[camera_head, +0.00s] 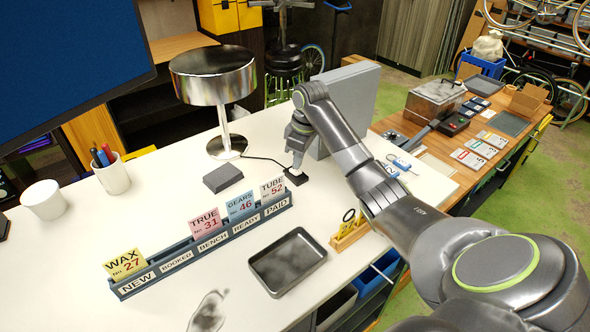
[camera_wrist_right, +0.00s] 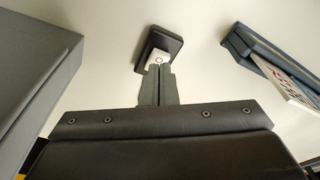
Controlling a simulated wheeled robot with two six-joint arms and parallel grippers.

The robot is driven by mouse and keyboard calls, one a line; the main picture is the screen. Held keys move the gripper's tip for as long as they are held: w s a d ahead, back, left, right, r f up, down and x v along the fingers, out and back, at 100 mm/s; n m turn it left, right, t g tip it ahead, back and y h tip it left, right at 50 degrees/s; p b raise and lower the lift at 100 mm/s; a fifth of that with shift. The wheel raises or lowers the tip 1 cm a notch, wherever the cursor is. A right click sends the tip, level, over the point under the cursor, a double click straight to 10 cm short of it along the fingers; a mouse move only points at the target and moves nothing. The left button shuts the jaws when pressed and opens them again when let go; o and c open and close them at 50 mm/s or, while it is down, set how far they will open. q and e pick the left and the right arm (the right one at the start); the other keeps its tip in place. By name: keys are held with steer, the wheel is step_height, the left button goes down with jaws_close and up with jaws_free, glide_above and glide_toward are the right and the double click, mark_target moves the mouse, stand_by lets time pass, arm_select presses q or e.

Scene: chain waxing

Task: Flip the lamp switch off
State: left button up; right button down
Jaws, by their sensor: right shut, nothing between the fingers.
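The chrome lamp (camera_head: 213,80) stands upright on the white counter at the back. A dark cord runs from its base to a small black switch box (camera_head: 297,177) on the counter. My right gripper (camera_head: 297,166) is shut and empty, pointing down at the switch box. In the right wrist view, the switch box (camera_wrist_right: 171,41) has a white rocker (camera_wrist_right: 157,58) with a ring mark. The closed fingertips (camera_wrist_right: 158,70) are at the rocker's near edge; I cannot tell if they touch it. My left gripper is not in view.
A grey upright box (camera_head: 352,95) stands close behind and right of my right gripper. A card rack (camera_head: 205,243), a dark tray (camera_head: 288,262) and a small dark block (camera_head: 222,177) are on the counter. A cup of pens (camera_head: 114,177) stands at left.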

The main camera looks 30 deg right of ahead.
steer(key=shift+f, duration=0.8)
stand_by(0.4)
steer(key=shift+r+p, duration=0.45)
steer(key=shift+r, duration=3.1)
steer(key=shift+f, duration=0.15)
